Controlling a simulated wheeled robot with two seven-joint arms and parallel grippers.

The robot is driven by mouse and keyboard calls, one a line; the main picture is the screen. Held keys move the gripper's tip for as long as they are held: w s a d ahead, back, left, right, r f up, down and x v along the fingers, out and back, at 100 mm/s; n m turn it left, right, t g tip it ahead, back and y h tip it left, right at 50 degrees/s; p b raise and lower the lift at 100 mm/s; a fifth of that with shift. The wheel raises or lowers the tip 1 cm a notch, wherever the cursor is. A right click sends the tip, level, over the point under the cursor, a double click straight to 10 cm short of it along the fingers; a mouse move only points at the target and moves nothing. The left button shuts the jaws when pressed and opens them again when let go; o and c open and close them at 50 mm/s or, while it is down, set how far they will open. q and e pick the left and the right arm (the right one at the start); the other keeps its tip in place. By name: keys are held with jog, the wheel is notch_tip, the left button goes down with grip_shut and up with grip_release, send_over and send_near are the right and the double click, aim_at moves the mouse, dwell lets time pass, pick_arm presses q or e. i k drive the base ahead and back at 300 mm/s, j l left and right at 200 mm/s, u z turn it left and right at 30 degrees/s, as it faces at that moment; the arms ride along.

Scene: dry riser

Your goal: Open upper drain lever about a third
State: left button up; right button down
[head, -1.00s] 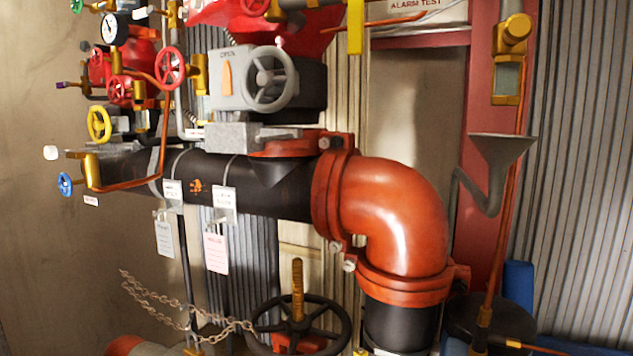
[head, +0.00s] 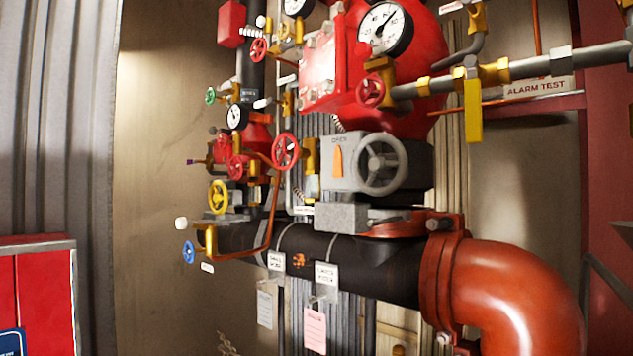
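No label marks a drain lever, so I cannot tell for sure which handle it is. A flat yellow lever (head: 473,110) hangs straight down from a brass valve (head: 493,73) on the grey pipe (head: 540,67) at upper right. Its long side is across the pipe. Smaller valves with handwheels stand at the left, among them a yellow wheel (head: 218,197), a blue wheel (head: 189,252) and a red wheel (head: 285,151). Neither of my grippers is in view.
A grey valve box with a handwheel (head: 382,163) sits above the black pipe (head: 350,265). A red elbow (head: 515,290) fills the lower right. Large gauges (head: 385,28) stand at the top. A red cabinet (head: 40,295) is at lower left. Bare wall (head: 150,120) shows at left.

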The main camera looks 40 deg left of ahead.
aim_at(264, 103)
jog(key=u, duration=0.4)
jog(key=j+u, duration=0.15)
jog(key=u, duration=0.2)
jog(key=j+u, duration=0.15)
jog(key=u, duration=0.25)
jog(key=k+j+u, duration=0.1)
jog(key=u, duration=0.25)
